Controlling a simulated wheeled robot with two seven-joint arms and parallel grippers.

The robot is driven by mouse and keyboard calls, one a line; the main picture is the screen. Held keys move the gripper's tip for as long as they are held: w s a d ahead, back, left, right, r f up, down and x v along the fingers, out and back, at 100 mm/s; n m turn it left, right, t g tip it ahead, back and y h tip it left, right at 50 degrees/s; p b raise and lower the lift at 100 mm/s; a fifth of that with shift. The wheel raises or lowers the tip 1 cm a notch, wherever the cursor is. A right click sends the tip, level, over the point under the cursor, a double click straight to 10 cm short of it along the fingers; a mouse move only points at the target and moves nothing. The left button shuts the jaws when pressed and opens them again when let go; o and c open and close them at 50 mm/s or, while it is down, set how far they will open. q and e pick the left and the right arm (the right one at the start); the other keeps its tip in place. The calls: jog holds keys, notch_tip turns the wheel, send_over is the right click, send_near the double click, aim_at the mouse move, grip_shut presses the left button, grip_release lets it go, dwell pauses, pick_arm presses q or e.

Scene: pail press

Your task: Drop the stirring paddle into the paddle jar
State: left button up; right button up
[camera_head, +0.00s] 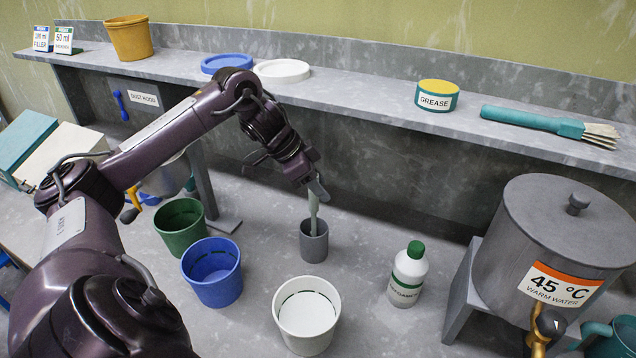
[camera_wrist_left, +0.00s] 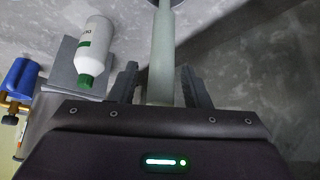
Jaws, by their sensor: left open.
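The pale grey-green stirring paddle (camera_head: 313,212) stands nearly upright with its lower end inside the small grey paddle jar (camera_head: 314,246). My left gripper (camera_head: 316,187) is above the jar, around the upper part of the paddle. In the left wrist view the paddle (camera_wrist_left: 162,60) runs between the two spread fingers of the left gripper (camera_wrist_left: 160,82), with gaps on both sides. The jar shows only as a sliver at the top edge there. The paddle's lower end is hidden in the jar. My right gripper is not in view.
A white pail (camera_head: 307,318), a blue pail (camera_head: 212,275) and a green pail (camera_head: 181,228) stand left and in front of the jar. A white bottle with a green cap (camera_head: 408,272) and the warm water tank (camera_head: 555,245) are to the right. A shelf (camera_head: 360,95) runs behind.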

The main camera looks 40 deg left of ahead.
pick_arm(q)
jog(key=shift+r, duration=0.15)
jog(key=shift+r+p, duration=0.35)
jog(key=v, duration=1.2)
jog(key=shift+b, duration=0.35)
jog(key=shift+s+d+r, duration=0.1)
